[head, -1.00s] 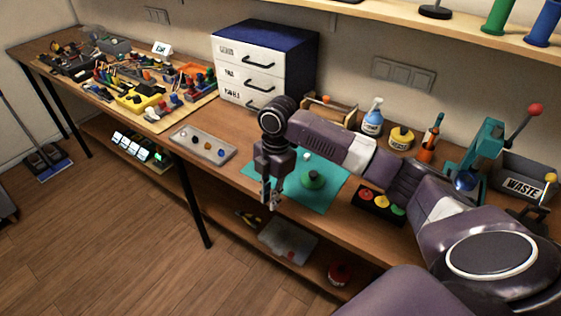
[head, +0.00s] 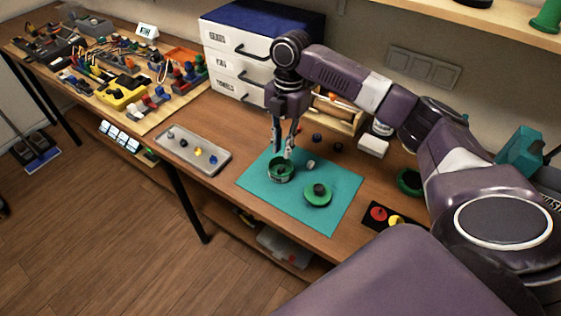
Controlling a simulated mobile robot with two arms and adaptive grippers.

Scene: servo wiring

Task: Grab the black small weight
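Small dark round pieces that may be the black small weight show in several places. One dark piece (head: 317,138) and another (head: 338,146) lie on the bench by the wooden box. A dark piece also sits on the green disc (head: 318,200) on the teal mat (head: 343,190). I cannot tell which is the weight. My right gripper (head: 282,151) points down, its fingers apart with nothing seen between them, just above a round green container (head: 281,174) on the mat. A small pale piece (head: 310,164) lies beside it. My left gripper is out of view.
A grey tray (head: 217,166) with several small coloured pieces lies left of the mat. A drawer cabinet (head: 225,65) and wooden box (head: 335,120) stand behind. A dark holder (head: 377,222) with coloured discs is at the right. The mat's front is clear.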

